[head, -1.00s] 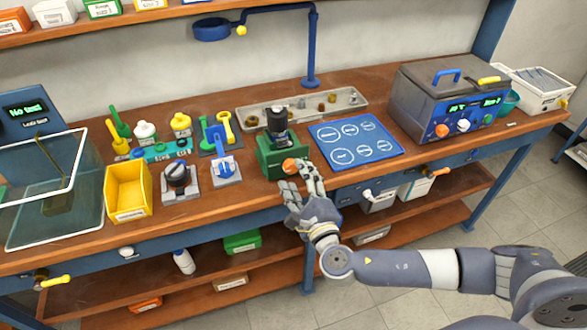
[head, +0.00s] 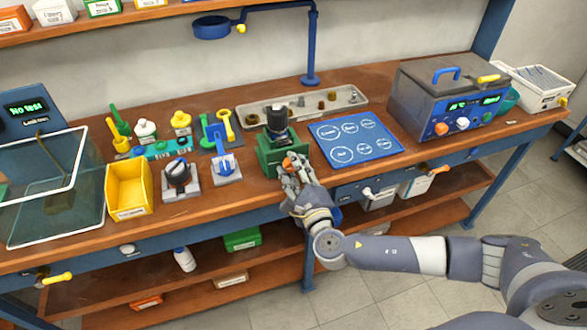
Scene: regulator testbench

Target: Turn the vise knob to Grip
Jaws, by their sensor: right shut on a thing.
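The green vise (head: 270,160) stands at the front of the bench, left of the blue mat. A dark cylindrical part (head: 277,119) sits upright in it. The orange vise knob (head: 291,161) is on its front right side. My right gripper (head: 289,167) is shut on the knob, its fingers around it and partly hiding it. I cannot read any mark on the knob. My left gripper is not in view.
Left of the vise are a blue-handled fixture (head: 226,168), a black-knobbed block (head: 180,179) and a yellow bin (head: 129,191). The blue mat (head: 376,150) is clear. A grey metal tray (head: 342,99) with small parts lies behind. A grey machine (head: 445,95) stands right.

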